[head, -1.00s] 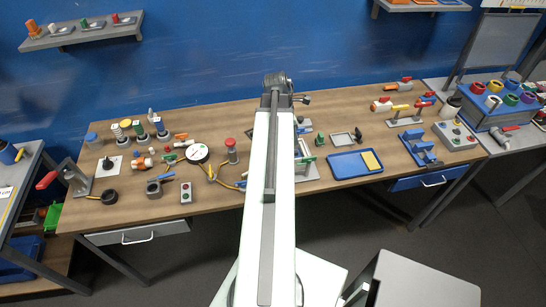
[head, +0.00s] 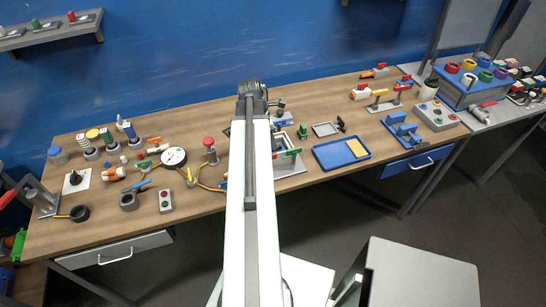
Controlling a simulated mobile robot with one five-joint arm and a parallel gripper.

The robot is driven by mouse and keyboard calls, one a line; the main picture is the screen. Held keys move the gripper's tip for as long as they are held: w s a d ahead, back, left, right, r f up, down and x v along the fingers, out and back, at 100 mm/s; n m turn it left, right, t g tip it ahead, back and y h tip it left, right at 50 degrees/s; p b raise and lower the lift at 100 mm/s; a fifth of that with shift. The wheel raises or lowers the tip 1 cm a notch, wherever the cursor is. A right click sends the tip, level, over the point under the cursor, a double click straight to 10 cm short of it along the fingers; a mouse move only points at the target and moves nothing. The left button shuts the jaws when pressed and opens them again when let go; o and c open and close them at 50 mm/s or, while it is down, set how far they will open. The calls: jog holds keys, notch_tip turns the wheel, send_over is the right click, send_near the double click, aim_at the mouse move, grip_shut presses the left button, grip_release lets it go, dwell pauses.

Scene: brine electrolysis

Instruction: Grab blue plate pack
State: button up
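A blue piece with upright, plate-like parts (head: 402,130) stands at the right of the wooden bench, between the blue tray and a grey control box. It looks like the blue plate pack, but it is too small to be sure. My arm rises through the middle of the view, and its top end is over the back of the bench, well left of the blue piece. My gripper cannot be made out; the arm hides part of the bench behind it.
A blue tray (head: 327,160) with a yellow pad (head: 357,148) lies left of the blue piece. A grey control box (head: 436,116) stands close on its right. A gauge (head: 173,157) and several small parts crowd the bench's left. A grey table top (head: 420,280) is at the front right.

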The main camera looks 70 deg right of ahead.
jog(key=b+x, duration=0.2)
jog(key=x, duration=0.1)
jog(key=shift+f, duration=0.4)
jog(key=shift+r, duration=0.15)
grip_shut()
dwell(0.8)
